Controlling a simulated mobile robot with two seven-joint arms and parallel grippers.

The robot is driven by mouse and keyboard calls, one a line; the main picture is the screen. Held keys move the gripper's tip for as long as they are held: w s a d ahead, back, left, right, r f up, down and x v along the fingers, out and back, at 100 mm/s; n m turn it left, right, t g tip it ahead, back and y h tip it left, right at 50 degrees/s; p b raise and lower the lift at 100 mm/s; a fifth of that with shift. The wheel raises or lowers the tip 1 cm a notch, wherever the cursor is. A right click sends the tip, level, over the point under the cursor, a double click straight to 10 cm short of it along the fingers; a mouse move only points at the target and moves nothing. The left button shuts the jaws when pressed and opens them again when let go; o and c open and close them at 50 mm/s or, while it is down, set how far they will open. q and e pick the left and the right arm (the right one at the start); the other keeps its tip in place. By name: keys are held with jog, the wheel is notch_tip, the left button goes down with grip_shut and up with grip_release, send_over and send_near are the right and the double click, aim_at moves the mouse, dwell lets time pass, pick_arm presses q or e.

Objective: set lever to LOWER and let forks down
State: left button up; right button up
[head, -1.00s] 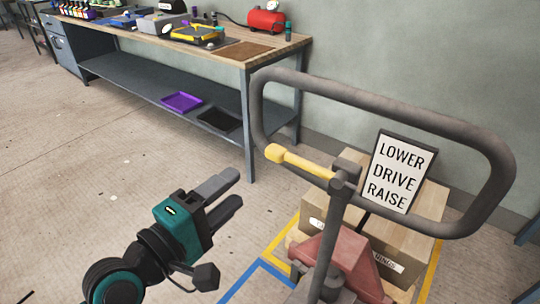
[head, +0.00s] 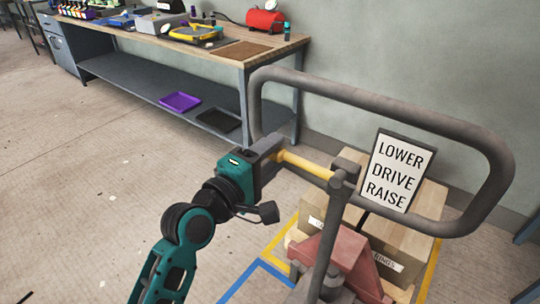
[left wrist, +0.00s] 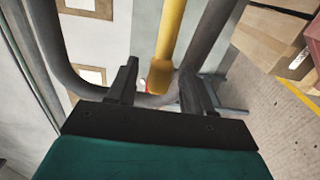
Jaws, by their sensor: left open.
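The yellow lever (head: 308,165) sticks out to the left from the pallet jack's grey handle post (head: 333,215), inside the looped handle (head: 385,92). A sign (head: 397,172) beside it reads LOWER, DRIVE, RAISE from top to bottom. My left gripper (head: 274,150) is open at the lever's free end, which it partly hides in the head view. In the left wrist view the lever (left wrist: 167,48) reaches in between the two spread fingers (left wrist: 158,88); contact cannot be told. The forks are hidden under the load. My right gripper is not in view.
Cardboard boxes (head: 398,247) sit behind the reddish jack body (head: 348,258). Yellow and blue tape marks the floor around it. A workbench (head: 245,62) stands at the back left. The floor on the left is clear.

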pick_arm(q)
grip_shut()
dwell(0.3)
dwell(0.3)
